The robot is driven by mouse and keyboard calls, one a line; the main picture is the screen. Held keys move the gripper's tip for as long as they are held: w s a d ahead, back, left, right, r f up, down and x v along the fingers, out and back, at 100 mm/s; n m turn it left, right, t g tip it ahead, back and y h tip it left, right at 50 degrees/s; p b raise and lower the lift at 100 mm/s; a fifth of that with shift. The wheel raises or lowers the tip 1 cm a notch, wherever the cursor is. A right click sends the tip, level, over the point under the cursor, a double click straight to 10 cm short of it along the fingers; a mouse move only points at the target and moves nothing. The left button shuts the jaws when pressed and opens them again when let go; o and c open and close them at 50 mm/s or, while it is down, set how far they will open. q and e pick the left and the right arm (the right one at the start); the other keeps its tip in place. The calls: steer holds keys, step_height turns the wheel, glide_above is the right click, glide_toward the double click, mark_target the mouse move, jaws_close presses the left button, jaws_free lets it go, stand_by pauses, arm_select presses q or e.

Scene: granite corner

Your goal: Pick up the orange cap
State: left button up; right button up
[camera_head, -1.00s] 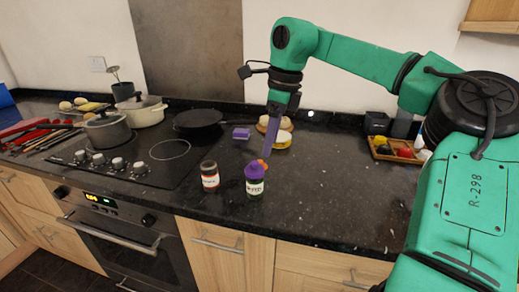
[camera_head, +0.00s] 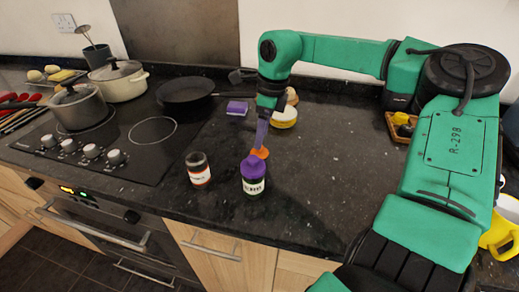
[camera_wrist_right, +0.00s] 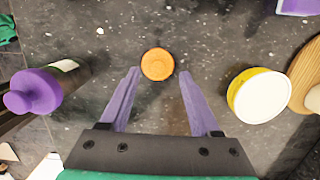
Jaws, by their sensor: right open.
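The orange cap (camera_head: 260,152) lies on the dark granite counter (camera_head: 300,190), behind a bottle with a purple top. In the right wrist view the round orange cap (camera_wrist_right: 157,64) lies just beyond the fingertips, near the middle of the gap between them. My right gripper (camera_head: 261,146) points down just over the cap, its purple fingers partly overlapping it in the head view. In the wrist view the right gripper (camera_wrist_right: 160,72) is open, with nothing between its fingers. My left gripper is not in view.
A yellow-and-white tub (camera_wrist_right: 259,95) sits right of the fingers. The counter to the right is mostly clear.

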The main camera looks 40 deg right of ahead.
mark_target(263, 153)
steer(key=f, duration=0.2)
steer(key=shift+s+a+f, duration=0.1)
steer(key=shift+a+f, duration=0.2)
steer(key=shift+f, duration=0.35)
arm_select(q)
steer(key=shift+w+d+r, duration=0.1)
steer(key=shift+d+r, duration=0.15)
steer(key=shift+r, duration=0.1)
arm_select(e)
jaws_close()
